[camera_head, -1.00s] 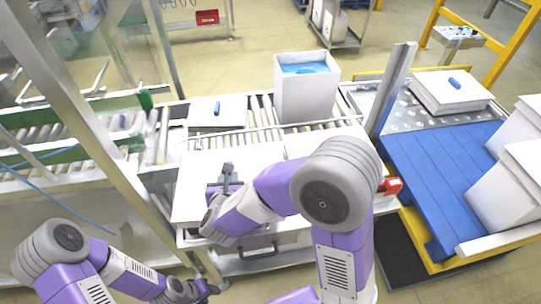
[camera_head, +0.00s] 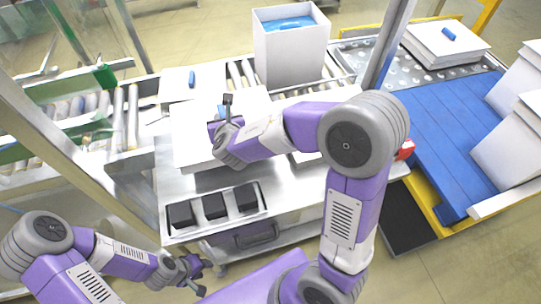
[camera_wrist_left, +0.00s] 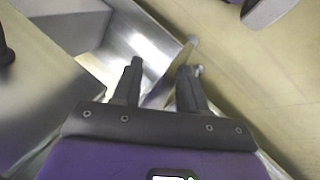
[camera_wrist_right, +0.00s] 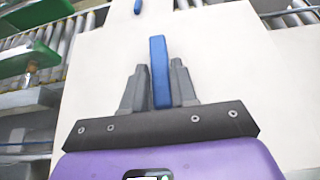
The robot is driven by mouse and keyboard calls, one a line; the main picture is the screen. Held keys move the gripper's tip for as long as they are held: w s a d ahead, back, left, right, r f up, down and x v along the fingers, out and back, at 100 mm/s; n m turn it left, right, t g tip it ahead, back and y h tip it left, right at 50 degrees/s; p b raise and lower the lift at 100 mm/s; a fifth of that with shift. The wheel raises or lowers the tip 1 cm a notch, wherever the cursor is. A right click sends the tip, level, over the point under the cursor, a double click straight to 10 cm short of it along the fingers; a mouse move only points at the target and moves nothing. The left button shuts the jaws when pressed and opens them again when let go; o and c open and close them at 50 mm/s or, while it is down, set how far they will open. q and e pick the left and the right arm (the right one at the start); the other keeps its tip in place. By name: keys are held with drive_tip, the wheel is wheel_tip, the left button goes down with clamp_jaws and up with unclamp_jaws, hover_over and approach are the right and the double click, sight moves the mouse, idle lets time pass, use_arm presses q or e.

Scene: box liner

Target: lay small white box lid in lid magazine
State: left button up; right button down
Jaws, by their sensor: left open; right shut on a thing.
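My right gripper (camera_head: 228,108) is shut on the blue handle (camera_wrist_right: 160,72) of a flat white lid (camera_head: 190,140). The lid lies level under the hand, over the back left of the steel table; it also fills much of the right wrist view (camera_wrist_right: 105,75). Whether its underside touches anything is hidden. Which thing is the lid magazine I cannot tell. My left gripper (camera_head: 192,272) is open and empty, low in front of the table; its two fingers show apart in the left wrist view (camera_wrist_left: 160,88).
Another white lid (camera_head: 178,88) with a blue handle lies on the conveyor behind. An open white box (camera_head: 290,58) with blue contents stands beside it. A tray (camera_head: 174,232) of black blocks lies on the table front. White lids (camera_head: 440,48) are stacked at right, near a blue platform (camera_head: 435,130).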

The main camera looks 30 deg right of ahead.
wheel_tip(320, 180, down, 10)
drive_tip(key=b, duration=0.3)
drive_tip(key=shift+w+b, duration=0.1)
drive_tip(key=shift+b, duration=0.3)
drive_tip(key=shift+r, duration=0.15)
drive_tip(key=c, duration=0.9)
unclamp_jaws()
